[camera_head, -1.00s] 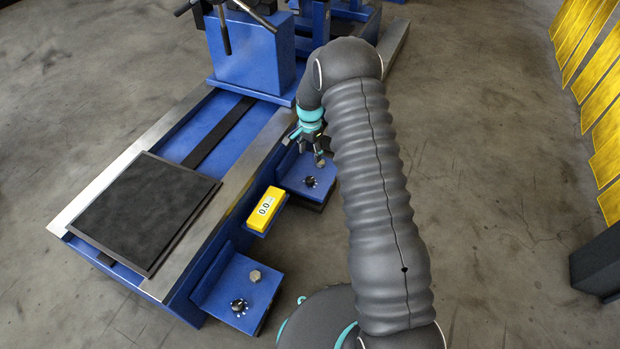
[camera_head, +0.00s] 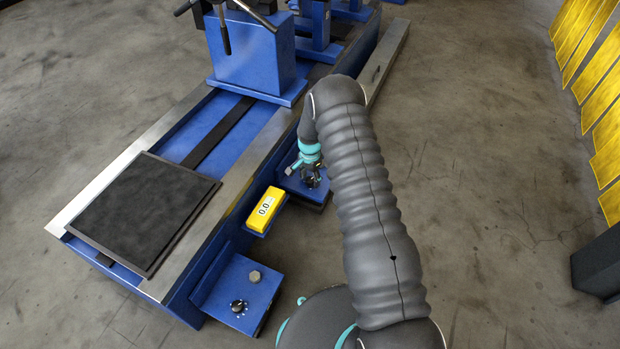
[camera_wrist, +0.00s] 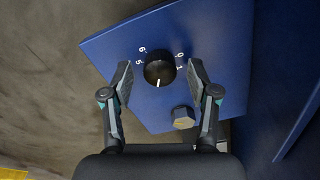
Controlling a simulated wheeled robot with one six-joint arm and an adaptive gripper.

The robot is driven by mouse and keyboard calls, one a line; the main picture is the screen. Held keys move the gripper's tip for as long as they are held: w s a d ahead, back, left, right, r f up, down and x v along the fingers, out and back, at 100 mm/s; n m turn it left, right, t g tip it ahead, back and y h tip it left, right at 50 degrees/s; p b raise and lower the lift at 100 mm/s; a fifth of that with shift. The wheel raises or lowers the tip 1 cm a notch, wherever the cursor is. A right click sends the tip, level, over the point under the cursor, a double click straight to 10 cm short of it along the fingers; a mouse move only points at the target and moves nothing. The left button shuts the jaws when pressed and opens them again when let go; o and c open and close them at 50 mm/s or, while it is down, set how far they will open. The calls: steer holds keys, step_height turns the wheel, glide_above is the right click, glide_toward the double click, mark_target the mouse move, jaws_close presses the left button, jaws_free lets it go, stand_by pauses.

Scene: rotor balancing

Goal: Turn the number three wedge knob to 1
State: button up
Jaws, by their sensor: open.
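In the wrist view a round black knob (camera_wrist: 159,68) sits on a blue plate (camera_wrist: 220,60). Its white pointer line faces the bottom of the picture, between the printed digits 5 and 6 on the left and 0 and 1 on the right. My gripper (camera_wrist: 160,74) is open, one finger on each side of the knob, with small gaps seen. In the head view my gripper (camera_head: 306,173) is over the far blue plate (camera_head: 318,190) and partly hides its knob. No label naming the knob's number is readable.
A grey hexagonal piece (camera_wrist: 183,117) stands on the same plate, close to the right finger. A yellow box reading 0.0 (camera_head: 266,208) sits between this plate and a nearer blue plate (camera_head: 222,285), which has its own black knob (camera_head: 238,305) and hexagonal piece (camera_head: 254,276).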

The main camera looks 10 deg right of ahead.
steer(key=shift+f, duration=0.1)
jaws_close()
steer(key=shift+n+b, duration=0.3)
steer(key=shift+f+n+b, duration=0.15)
steer(key=shift+n+b, duration=0.5)
steer(key=shift+n, duration=0.25)
steer(key=n+b, duration=0.2)
steer(key=n, duration=0.3)
steer(key=shift+b, duration=0.4)
steer(key=n+b, duration=0.1)
steer(key=n, duration=0.3)
steer(key=shift+n, duration=0.4)
steer(key=shift+n+b, duration=0.7)
steer(key=shift+n, duration=1.1)
